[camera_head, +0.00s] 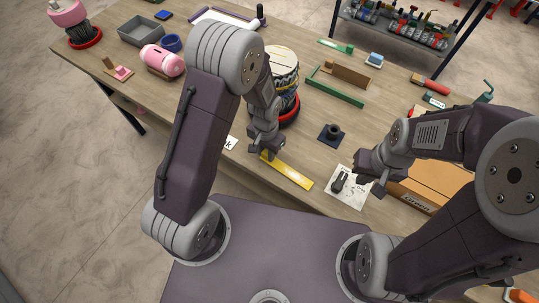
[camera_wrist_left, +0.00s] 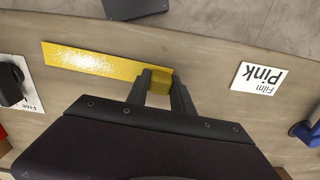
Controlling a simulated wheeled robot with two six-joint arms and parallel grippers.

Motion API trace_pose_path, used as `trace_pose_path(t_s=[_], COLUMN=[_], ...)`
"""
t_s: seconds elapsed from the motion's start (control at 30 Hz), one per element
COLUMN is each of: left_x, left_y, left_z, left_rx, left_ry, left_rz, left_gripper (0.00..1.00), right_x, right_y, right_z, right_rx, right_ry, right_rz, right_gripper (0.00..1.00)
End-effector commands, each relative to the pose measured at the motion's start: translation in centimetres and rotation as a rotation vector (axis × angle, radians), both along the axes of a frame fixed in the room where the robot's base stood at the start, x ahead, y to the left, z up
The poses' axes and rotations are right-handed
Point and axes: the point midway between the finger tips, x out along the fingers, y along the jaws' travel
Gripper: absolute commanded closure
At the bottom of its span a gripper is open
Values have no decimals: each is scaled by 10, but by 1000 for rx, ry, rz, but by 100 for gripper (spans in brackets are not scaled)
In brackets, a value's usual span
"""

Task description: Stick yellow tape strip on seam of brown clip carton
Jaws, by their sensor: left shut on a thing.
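The yellow tape strip (camera_head: 287,171) lies slanted near the table's front edge, just right of my left gripper (camera_head: 266,152). In the left wrist view the strip (camera_wrist_left: 95,62) is long and flat, with a speckled pale patch and a raised darker yellow block (camera_wrist_left: 160,80) at one end. My left gripper (camera_wrist_left: 161,95) is shut on that block. The brown clip carton (camera_head: 430,184) sits at the right front, partly hidden behind my right arm; I cannot make out its seam. My right gripper (camera_head: 368,184) hangs left of the carton; its finger opening is unclear.
A white card (camera_head: 352,197) with a black object (camera_head: 340,181) lies between the strip and carton. A dark square stand (camera_head: 331,134) and a striped round container (camera_head: 284,75) stand behind.

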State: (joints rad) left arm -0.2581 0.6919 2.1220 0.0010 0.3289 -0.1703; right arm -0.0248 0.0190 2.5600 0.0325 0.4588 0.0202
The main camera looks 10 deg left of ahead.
Motion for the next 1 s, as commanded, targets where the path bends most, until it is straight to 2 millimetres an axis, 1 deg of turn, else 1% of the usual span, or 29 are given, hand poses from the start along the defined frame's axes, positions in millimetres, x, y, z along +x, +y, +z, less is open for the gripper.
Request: trace_pose_path(t_s=[0.13,0.23,0.3,0.37,0.5,0.6,0.7,0.83,1.0], left_x=[1,2,8,13,23,30,35,39,39], left_y=[0,-1,-19,-32,-63,-83,-98,-108,-111], left_z=[18,40,47,55,75,88,98,105,107], left_rx=[-2,-1,-2,-2,-2,-2,-2,-1,0], left_ry=[-6,-8,-8,-7,-7,-5,-4,-2,-1], left_rz=[0,0,-6,-6,-5,-4,-2,0,0], left_gripper=[100,100,100,100,100,100,100,100,100], right_x=[0,0,0,0,0,0,0,0,0], right_y=[0,0,0,0,0,0,0,0,0], right_z=[-3,-5,-7,-9,-13,-15,-15,-16,-16], right_rx=[0,0,0,0,0,0,0,0,0], right_ry=[0,0,0,0,0,0,0,0,0], right_rz=[0,0,0,0,0,0,0,0,0], right_gripper=[100,100,100,100,100,100,100,100,100])
